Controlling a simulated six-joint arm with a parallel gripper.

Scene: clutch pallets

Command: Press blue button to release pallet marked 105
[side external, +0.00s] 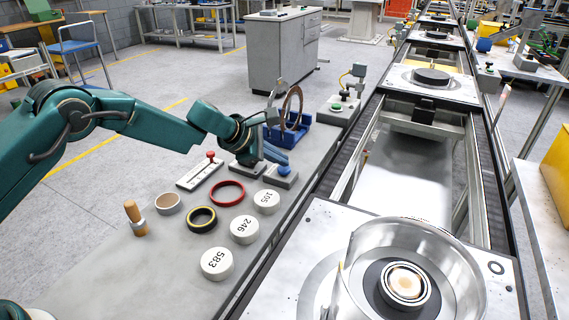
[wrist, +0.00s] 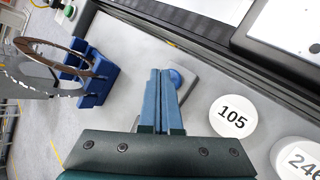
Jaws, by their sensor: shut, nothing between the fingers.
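The blue button (wrist: 177,77) sits on a small grey box on the bench. In the side view its box (side external: 285,180) is partly covered by my gripper. My gripper (wrist: 160,71) is shut and empty, its blue fingers side by side. The fingertips appear just left of the button in the wrist view; I cannot tell whether they touch it. A white disc marked 105 (wrist: 233,117) lies on the bench to the right of the button, and it also shows in the side view (side external: 267,202). No pallet on the conveyor shows a readable 105.
White discs marked 246 (side external: 244,229) and 583 (side external: 217,264), a red ring (side external: 227,193) and a black-yellow ring (side external: 201,219) lie nearby. A blue rack (side external: 292,139) holds upright rings. A green button (side external: 336,107) stands farther back. A pallet (side external: 318,225) carries a metal housing (side external: 350,275).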

